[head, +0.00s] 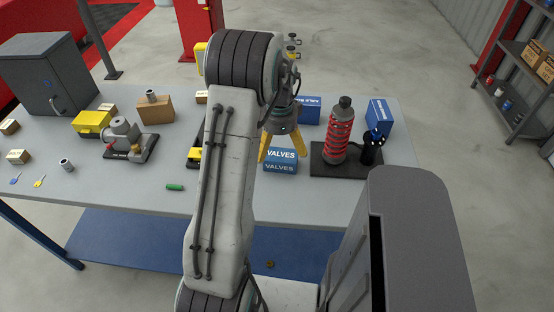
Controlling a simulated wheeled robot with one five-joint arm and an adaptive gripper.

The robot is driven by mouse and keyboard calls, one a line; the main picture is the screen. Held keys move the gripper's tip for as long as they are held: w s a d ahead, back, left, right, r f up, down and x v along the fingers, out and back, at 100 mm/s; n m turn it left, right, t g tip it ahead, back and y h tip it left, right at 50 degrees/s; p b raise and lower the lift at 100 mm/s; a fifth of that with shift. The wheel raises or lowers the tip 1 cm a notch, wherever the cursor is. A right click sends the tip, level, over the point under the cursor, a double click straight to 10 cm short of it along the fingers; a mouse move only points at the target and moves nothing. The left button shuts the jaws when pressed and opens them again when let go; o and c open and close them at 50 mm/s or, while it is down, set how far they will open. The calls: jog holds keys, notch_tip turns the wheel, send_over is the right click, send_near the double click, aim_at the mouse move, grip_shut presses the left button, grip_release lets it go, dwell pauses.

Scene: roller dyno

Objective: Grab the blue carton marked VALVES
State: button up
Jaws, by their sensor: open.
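The blue carton marked VALVES (280,168) stands on the grey workbench in the head view, near the bench's front middle. Its lettering shows on both top and front faces. My gripper (282,156) points down from above, with its yellow fingers spread. One finger shows at the carton's left and one at its right. I cannot tell how low the fingertips reach or whether they touch the carton. Two other blue cartons stand further back: one (310,108) behind my gripper with upside-down lettering I cannot read clearly, and one (379,114) at the right.
A black tray (325,168) right of the carton bears a red-and-grey spring damper (338,137) and a black cup of tools (371,150). My arm hides part of the bench left of the carton. A green piece (175,187) lies at the front. The bench front (225,200) is mostly clear.

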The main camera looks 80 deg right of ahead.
aim_at(280, 158)
jog(key=m, duration=0.3)
jog(key=shift+f+m, duration=0.15)
jog(key=shift+m, duration=0.25)
jog(key=shift+s+d+f+p, duration=0.1)
jog(key=shift+f+p, duration=0.25)
jog(key=shift+f, duration=1.45)
jog(key=shift+d+f+p, duration=0.1)
jog(key=shift+f+p, duration=0.25)
jog(key=shift+f, duration=1.4)
jog(key=c, duration=1.1)
jog(key=shift+r, duration=0.1)
